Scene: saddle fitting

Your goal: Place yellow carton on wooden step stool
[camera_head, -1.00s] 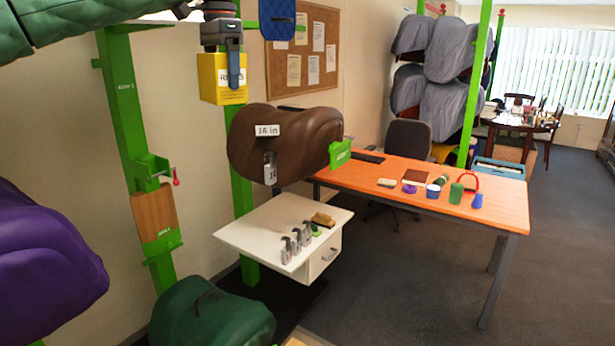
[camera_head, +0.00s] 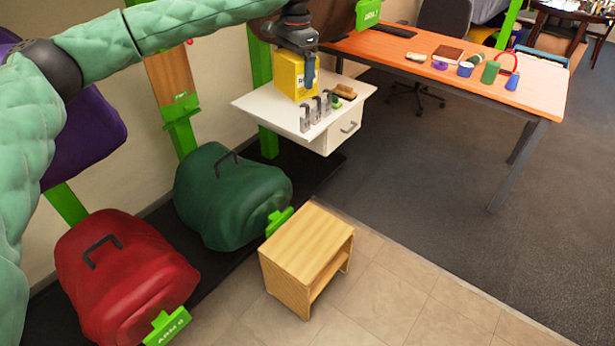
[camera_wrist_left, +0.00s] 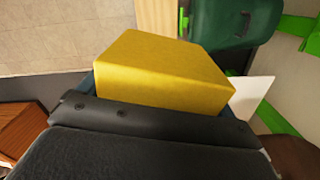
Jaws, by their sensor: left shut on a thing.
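My left gripper (camera_head: 309,72) is shut on the yellow carton (camera_head: 290,76) and holds it from above. In the head view the carton overlaps the back of the white drawer shelf; I cannot tell how far apart they are. The carton (camera_wrist_left: 165,75) fills the middle of the left wrist view, its far face turned to the camera. The wooden step stool (camera_head: 308,246) stands on the tiled floor at the lower middle of the head view. Its top is bare. The right gripper is not in view.
A green saddle (camera_head: 230,195) and a red saddle (camera_head: 120,275) sit left of the stool on green arms. An orange-topped desk (camera_head: 420,75) stands at the right. Tiled floor right of the stool is free.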

